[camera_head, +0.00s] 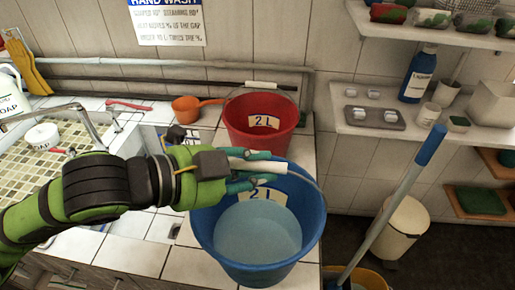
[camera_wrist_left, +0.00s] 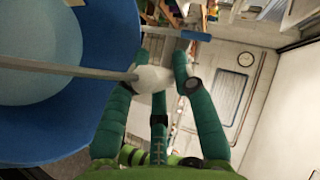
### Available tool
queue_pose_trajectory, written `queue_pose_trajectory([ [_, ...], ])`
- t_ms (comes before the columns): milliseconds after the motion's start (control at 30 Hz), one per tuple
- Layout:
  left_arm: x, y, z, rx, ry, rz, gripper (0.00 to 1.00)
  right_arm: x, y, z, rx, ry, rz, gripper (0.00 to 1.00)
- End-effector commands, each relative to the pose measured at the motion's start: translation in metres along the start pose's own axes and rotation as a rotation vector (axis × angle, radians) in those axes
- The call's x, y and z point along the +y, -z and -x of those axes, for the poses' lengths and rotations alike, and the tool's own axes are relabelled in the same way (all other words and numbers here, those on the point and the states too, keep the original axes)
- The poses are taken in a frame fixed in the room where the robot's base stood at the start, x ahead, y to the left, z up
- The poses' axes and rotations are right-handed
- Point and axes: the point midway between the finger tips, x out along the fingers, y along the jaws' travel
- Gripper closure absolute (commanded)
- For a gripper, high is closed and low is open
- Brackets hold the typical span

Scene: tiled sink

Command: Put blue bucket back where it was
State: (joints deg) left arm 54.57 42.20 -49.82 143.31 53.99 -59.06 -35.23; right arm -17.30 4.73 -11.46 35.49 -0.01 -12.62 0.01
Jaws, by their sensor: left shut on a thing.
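The blue bucket (camera_head: 308,235) is at the front right of the tiled counter, in the head view. It has a "2 L" label and holds pale blue water. My left gripper (camera_head: 262,172) is above its far side, shut on the white grip of the bucket's wire handle. In the left wrist view, the bucket (camera_wrist_left: 105,95) fills the left side, and the fingers (camera_wrist_left: 163,78) close around the white grip. The bucket looks roughly upright. Whether its base touches the counter cannot be told. My right gripper is not in view.
A red "2 L" bucket (camera_head: 262,139) stands just behind the blue one. An orange dipper (camera_head: 187,108) lies left of it. The sink (camera_head: 75,130) is at left. A blue-tipped mop handle (camera_head: 395,205) rises at right, beside a cream bin (camera_head: 403,232). Free tiles show left of the bucket.

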Motion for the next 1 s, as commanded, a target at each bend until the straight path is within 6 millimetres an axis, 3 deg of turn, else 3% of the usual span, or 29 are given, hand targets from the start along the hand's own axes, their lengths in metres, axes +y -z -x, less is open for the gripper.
queue_pose_trajectory([
  [67,-0.008,0.003,0.003,0.008,0.017,-0.007,1.00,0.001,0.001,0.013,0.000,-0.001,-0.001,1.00],
  [600,-0.007,-0.068,-0.024,0.009,0.021,-0.008,1.00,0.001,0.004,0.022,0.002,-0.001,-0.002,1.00],
  [800,-0.005,-0.075,-0.027,0.010,0.021,-0.009,1.00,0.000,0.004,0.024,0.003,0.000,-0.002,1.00],
  [1000,0.013,-0.083,-0.035,0.010,0.019,-0.005,1.00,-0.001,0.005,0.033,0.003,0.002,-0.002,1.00],
])
